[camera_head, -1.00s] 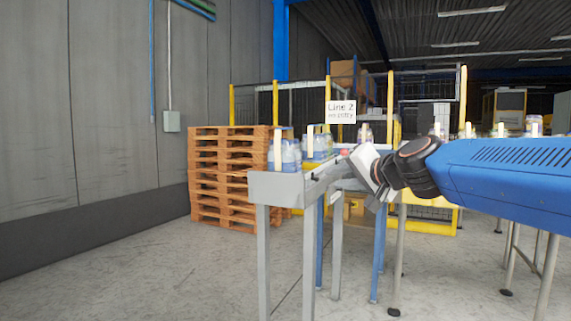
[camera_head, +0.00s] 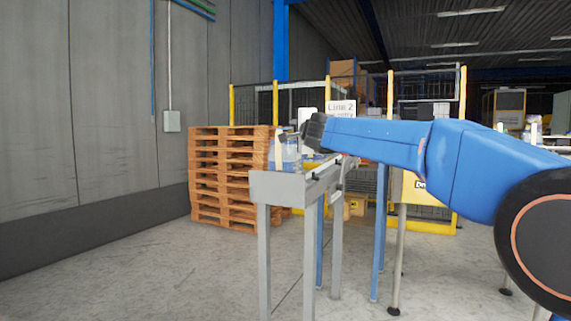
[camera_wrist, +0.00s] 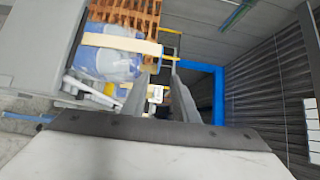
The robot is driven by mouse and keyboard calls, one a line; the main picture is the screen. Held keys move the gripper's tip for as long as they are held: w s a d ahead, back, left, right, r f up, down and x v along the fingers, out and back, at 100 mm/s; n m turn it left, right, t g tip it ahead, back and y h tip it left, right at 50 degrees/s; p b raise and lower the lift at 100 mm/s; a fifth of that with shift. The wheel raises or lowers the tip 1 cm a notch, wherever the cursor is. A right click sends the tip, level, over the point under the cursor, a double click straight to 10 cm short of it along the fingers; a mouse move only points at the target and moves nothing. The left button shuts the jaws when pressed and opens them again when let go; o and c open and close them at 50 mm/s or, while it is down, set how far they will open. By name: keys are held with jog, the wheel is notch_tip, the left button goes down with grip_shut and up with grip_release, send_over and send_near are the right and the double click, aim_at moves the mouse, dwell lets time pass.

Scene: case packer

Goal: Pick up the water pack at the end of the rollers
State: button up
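The water pack (camera_head: 285,153) stands at the near end of the roller conveyor (camera_head: 278,187). It is a bundle of clear-blue bottles with a cream band. In the wrist view the pack (camera_wrist: 107,65) lies left of my fingers, its cream band running across it toward them. My gripper (camera_wrist: 160,76) is open, with a gap between its two grey fingers and nothing in it. In the head view my arm reaches in from the right, and its dark wrist is beside and slightly above the pack. My fingertips are hard to make out there, and the wrist partly hides what is behind.
A stack of wooden pallets (camera_head: 222,180) stands behind and left of the conveyor. A blue column (camera_wrist: 217,90) shows right of my fingers. Floor at the left is clear.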

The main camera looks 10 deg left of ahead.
jog(key=shift+x, duration=6.8)
jog(key=shift+d+r, duration=0.1)
grip_shut()
jog(key=shift+r, duration=0.15)
